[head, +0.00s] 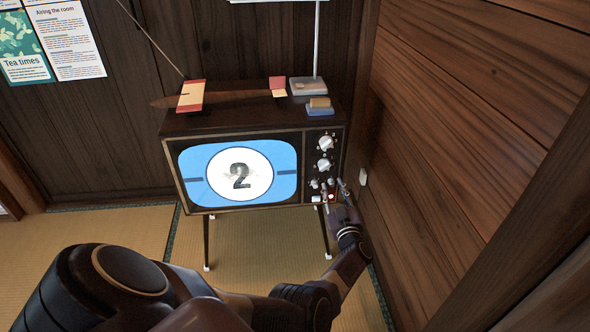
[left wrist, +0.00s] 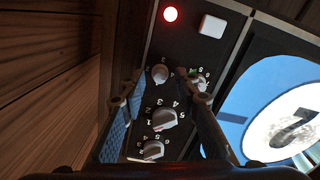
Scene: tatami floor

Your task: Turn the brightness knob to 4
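The retro television (head: 240,130) stands on thin legs, its screen showing a 2. Its dark control panel at the right carries two larger white knobs (head: 326,143) and smaller knobs below; no label names the brightness knob legibly. In the left wrist view, a small grey-white knob (left wrist: 160,74) lies between the fingertips of my left gripper (left wrist: 159,80), which is open; contact cannot be told. Another small knob (left wrist: 200,84) is by the right finger, partly hidden. The larger knobs (left wrist: 165,119) have numbered dials. In the head view my left gripper (head: 333,188) is at the lower panel. My right gripper is not seen.
A lit red lamp (left wrist: 170,14) and white button (left wrist: 212,25) sit beside the small knobs. The wooden wall (head: 450,120) is close at the right. Small items, including a blue-based block (head: 320,110), lie on the television top. Tatami floor (head: 110,235) is clear at the left.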

